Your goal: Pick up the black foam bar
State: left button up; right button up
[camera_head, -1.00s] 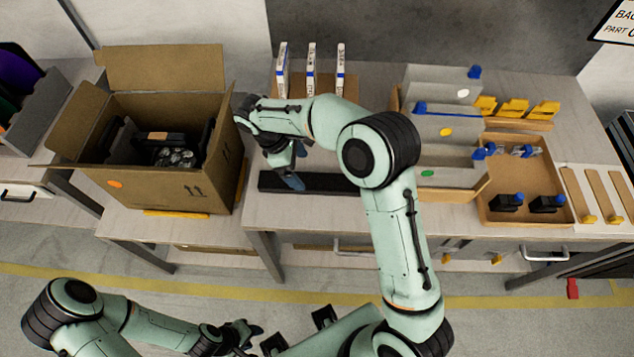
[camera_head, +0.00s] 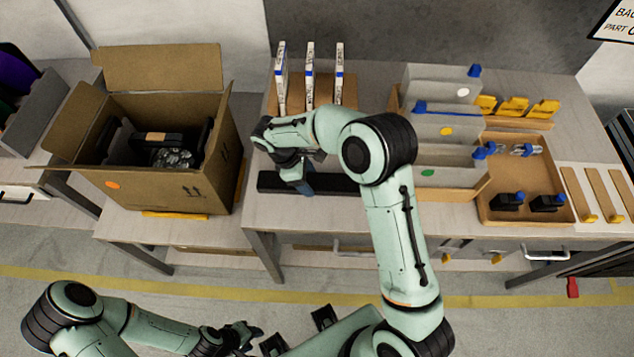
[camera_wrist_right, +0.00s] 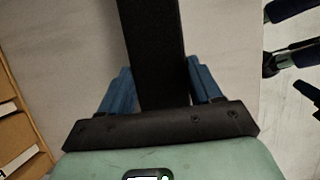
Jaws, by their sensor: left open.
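The black foam bar (camera_head: 345,185) lies on the near edge of the middle table, partly hidden behind my right arm. My right gripper (camera_head: 306,190) points down over the bar. In the right wrist view, the black bar (camera_wrist_right: 153,45) runs between the blue fingers of my right gripper (camera_wrist_right: 160,85), one finger on each side. The fingers appear open around it; whether they touch its sides is hard to see. My left gripper (camera_head: 252,338) is open and empty, low in front of the tables, away from the bar.
An open cardboard box (camera_head: 170,185) with dark items stands to the left. Upright white boxes (camera_head: 310,75) stand behind the bar. Grey panels (camera_head: 445,125) and a cardboard tray (camera_head: 525,212) with black parts are to the right. Some bare tabletop lies in front of the bar.

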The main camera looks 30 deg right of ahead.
jog(key=c, duration=0.3)
